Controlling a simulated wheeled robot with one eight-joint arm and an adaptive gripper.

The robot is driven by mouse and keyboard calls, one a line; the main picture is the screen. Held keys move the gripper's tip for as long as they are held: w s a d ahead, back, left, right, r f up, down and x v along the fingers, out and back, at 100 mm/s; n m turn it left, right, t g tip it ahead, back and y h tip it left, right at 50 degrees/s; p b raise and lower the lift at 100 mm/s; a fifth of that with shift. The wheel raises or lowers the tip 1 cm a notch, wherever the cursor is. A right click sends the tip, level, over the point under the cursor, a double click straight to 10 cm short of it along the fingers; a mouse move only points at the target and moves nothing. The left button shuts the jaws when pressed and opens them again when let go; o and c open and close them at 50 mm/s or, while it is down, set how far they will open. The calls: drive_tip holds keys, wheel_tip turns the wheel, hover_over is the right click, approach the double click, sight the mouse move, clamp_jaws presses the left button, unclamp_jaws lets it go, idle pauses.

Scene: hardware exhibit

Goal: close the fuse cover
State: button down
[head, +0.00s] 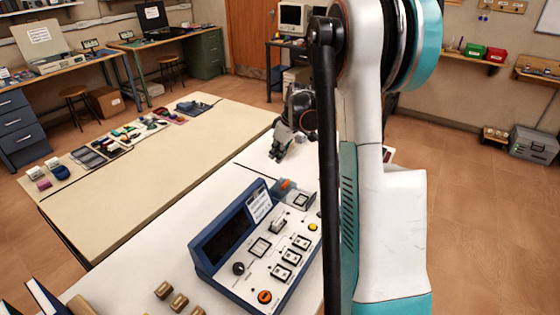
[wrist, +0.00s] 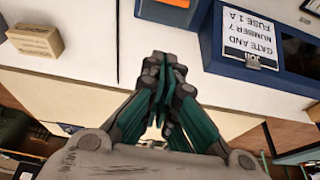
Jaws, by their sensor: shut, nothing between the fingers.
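A blue control console (head: 208,262) stands on the white bench in the head view, with a sloped panel of switches and buttons. Beside the console's far end is a small blue and grey unit with an orange part (head: 287,184); an orange part (wrist: 176,2) also shows at the wrist view's top edge. I cannot tell which piece is the fuse cover. My gripper (head: 277,155) is shut and empty, above the bench beyond the console. Its fingertips (wrist: 164,62) meet in the wrist view.
A wooden block (wrist: 36,42) lies left in the wrist view. Small brown blocks (head: 178,301) sit before the console. A cream table (head: 150,190) with several small items stands to the left. My arm hides the right part of the bench.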

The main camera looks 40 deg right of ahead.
sight(276, 183)
drive_tip(key=b+x, duration=0.3)
drive_tip(key=x, duration=0.6)
drive_tip(key=shift+a+f, duration=0.15)
drive_tip(key=shift+f, duration=0.15)
drive_tip(key=s, duration=0.1)
drive_tip(key=s+d, duration=0.1)
drive_tip(key=s, duration=0.1)
drive_tip(key=shift+s+r+b, duration=0.15)
drive_tip(key=shift+r+b, duration=0.05)
drive_tip(key=shift+b, duration=0.2)
drive_tip(key=shift+s+d, duration=0.15)
drive_tip(key=shift+s, duration=0.1)
drive_tip(key=s+d, duration=0.1)
drive_tip(key=s, duration=0.4)
drive_tip(key=s+d, duration=0.1)
drive_tip(key=s, duration=0.1)
drive_tip(key=shift+s+d, duration=0.35)
drive_tip(key=shift+s, duration=0.05)
drive_tip(key=shift+f, duration=0.1)
drive_tip(key=v, duration=1.2)
